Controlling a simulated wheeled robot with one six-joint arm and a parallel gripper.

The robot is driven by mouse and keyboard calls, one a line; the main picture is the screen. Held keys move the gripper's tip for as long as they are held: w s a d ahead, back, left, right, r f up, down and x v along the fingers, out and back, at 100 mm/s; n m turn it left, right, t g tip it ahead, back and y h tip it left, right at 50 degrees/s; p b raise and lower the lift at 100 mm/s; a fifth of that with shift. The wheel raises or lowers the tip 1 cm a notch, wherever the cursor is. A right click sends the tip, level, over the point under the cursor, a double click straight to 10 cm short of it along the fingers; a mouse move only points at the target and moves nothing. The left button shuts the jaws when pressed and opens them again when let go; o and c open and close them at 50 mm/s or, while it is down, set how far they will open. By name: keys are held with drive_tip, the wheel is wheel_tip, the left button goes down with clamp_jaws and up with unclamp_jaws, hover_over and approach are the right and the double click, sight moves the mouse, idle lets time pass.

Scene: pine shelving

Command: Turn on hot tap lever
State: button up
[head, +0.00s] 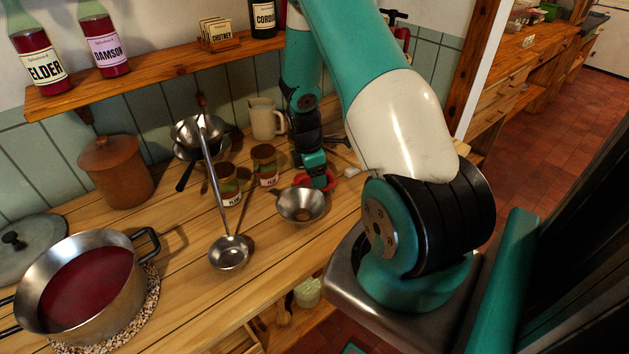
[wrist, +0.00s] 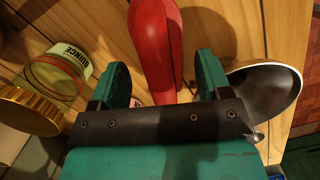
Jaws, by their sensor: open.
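No tap or lever can be made out for certain in either view. My gripper (head: 316,172) is low over the pine worktop, pointing down. In the wrist view its two teal fingers (wrist: 160,78) are apart. A smooth red rounded object (wrist: 154,45) lies between and beyond them; I cannot tell whether they touch it. Red also shows beside my gripper in the head view (head: 331,182), partly hidden by it. A metal funnel (head: 302,204) stands just in front of my gripper, and its bowl is right of the fingers in the wrist view (wrist: 262,92).
Jars (head: 264,165) stand left of my gripper, and a cream jug (head: 264,119) behind. A pot of red liquid (head: 128,292) is at lower left. A bottle shelf (head: 150,72) runs above.

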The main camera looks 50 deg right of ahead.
drive_tip(key=shift+s+d+f, duration=0.1)
drive_tip(key=shift+d+f, duration=0.05)
drive_tip(key=shift+f, duration=0.55)
drive_tip(key=shift+d+f, duration=0.1)
drive_tip(key=shift+f, duration=0.55)
drive_tip(key=c, duration=0.8)
drive_tip(key=shift+c, duration=0.2)
